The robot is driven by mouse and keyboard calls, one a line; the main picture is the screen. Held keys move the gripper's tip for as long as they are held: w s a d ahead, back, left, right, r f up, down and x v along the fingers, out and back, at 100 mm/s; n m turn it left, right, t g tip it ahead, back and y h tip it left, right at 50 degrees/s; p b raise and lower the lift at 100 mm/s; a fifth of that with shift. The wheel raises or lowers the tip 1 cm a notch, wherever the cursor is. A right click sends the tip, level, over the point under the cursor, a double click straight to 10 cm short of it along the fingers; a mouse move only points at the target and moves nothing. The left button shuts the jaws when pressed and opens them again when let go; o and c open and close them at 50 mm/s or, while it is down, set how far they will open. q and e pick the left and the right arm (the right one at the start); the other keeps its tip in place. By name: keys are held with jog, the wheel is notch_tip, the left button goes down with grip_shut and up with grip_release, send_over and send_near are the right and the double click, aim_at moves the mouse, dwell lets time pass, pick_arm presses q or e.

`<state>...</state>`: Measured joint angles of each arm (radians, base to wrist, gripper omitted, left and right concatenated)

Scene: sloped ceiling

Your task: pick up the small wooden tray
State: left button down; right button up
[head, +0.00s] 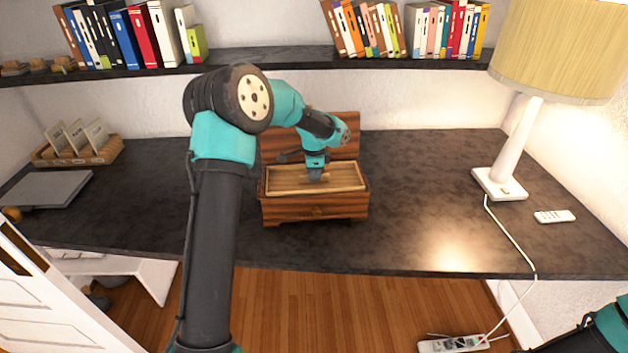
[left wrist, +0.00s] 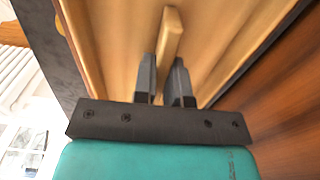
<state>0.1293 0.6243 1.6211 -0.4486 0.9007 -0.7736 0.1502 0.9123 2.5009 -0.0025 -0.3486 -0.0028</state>
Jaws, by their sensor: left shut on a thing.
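The small wooden tray (head: 345,178) sits in the top of an open wooden box (head: 290,209) on the dark desk. My left gripper (head: 316,175) reaches down into the tray. In the left wrist view the tray's light wooden floor (left wrist: 115,45) shows with a raised wooden divider (left wrist: 172,35). The left gripper (left wrist: 165,85) is shut on this divider, one finger on each side. The box's raised lid (head: 345,127) stands behind the tray. My right gripper is out of view; only part of my right arm shows at the lower right.
A lamp (head: 510,150) and a white remote (head: 554,216) stand to the right on the desk (head: 430,200). A basket with cards (head: 78,150) and a grey laptop (head: 48,188) lie at the left. A shelf (head: 270,60) with books runs above. The desk beside the box is clear.

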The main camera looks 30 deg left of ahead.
pick_arm(q)
notch_tip(320, 180, up, 8)
jog(key=shift+f, duration=0.25)
dwell(0.4)
